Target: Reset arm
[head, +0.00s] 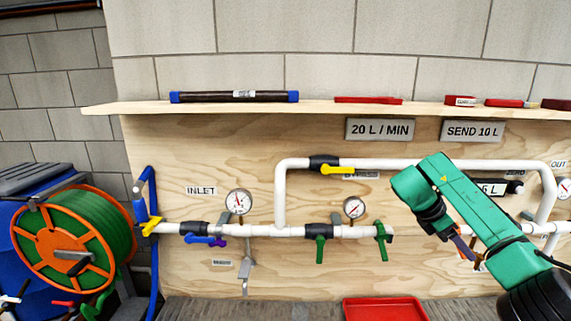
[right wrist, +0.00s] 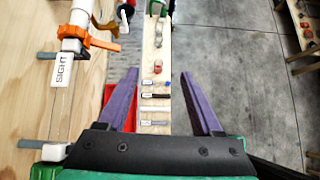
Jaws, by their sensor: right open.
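My right arm (head: 468,205), green with a black joint, reaches in from the lower right in the head view. Its right gripper (head: 465,247) hangs in front of the right part of the pipework and is small there. In the right wrist view the right gripper (right wrist: 160,78) shows two purple fingers spread apart, with nothing held between them. Below the fingers lies a pale wooden strip (right wrist: 155,70) bearing several small items. My left gripper is not in view.
White pipes (head: 285,195) with gauges (head: 239,201) and coloured valve handles run along the plywood board (head: 150,140). A wooden shelf (head: 320,107) holds a dark blue-capped tube (head: 220,97). A red tray (head: 385,309) sits below. A green hose reel (head: 70,240) stands left.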

